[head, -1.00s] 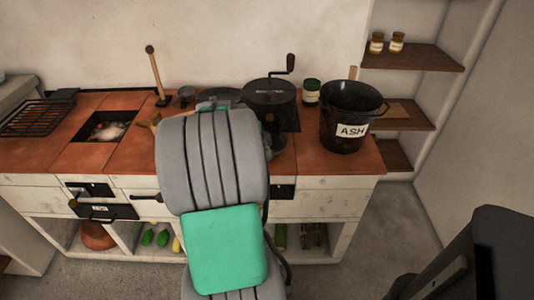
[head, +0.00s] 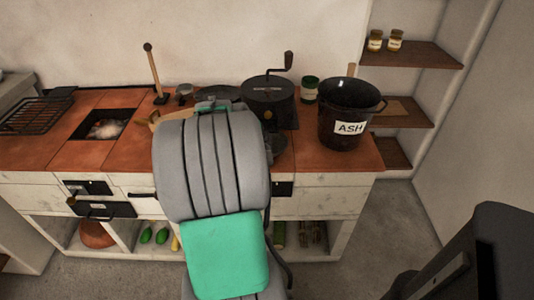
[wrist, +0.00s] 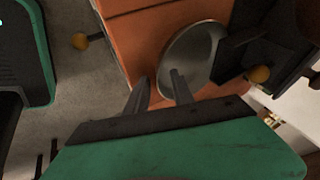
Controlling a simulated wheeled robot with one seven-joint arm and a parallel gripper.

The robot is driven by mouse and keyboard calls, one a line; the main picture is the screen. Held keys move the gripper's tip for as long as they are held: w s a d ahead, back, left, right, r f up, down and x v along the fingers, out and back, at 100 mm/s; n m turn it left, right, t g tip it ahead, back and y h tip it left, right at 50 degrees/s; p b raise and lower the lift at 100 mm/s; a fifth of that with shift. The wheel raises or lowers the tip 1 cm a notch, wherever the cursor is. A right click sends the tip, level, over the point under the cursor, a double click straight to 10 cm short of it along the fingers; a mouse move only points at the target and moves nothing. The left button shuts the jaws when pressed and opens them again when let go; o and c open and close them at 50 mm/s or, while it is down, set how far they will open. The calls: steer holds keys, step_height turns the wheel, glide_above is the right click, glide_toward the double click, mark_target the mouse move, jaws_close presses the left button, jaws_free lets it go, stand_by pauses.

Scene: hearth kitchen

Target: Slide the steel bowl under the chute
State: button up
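The steel bowl (wrist: 196,48) is on the orange tiled counter in the wrist view, seen from its open side. In the head view only a dark part of the bowl (head: 279,147) shows past my arm. My gripper (wrist: 160,84) is open, its two fingers apart at the bowl's near rim. One finger is outside the rim and the other overlaps the bowl's inside; I cannot tell whether they touch it. The dark mill (head: 268,103) with a crank stands behind the bowl. Its dark chute (wrist: 236,50) appears beside the bowl's right edge.
A black ash bucket (head: 346,108) and a green jar (head: 309,90) stand right of the mill. A fire opening (head: 104,125) and a grate (head: 35,115) are at the left. My arm hides much of the counter's middle.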

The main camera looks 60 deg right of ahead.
steer(key=p+v, duration=0.1)
steer(key=v, duration=0.6)
steer(key=shift+a+r, duration=0.2)
steer(key=shift+r, duration=0.15)
